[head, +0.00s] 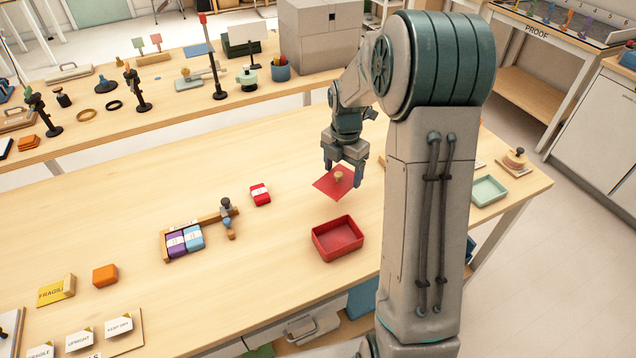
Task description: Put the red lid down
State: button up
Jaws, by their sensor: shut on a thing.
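A red and white block (260,195) lies left of the lid. A wooden rack (166,247) holds purple and blue blocks. An orange block (105,275) is further left. A pale green tray (489,191) stands right of my arm. Bare table lies left of the lid.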

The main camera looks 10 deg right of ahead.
send_over(320, 193)
notch_tip(320, 193, down, 4)
jog(key=shift+w+r+p, duration=0.1)
jog(key=shift+p, duration=0.25)
jog(key=shift+f, duration=2)
jog(key=shift+f, duration=0.15)
jog(key=o, duration=0.9)
jog(key=shift+o, duration=0.2)
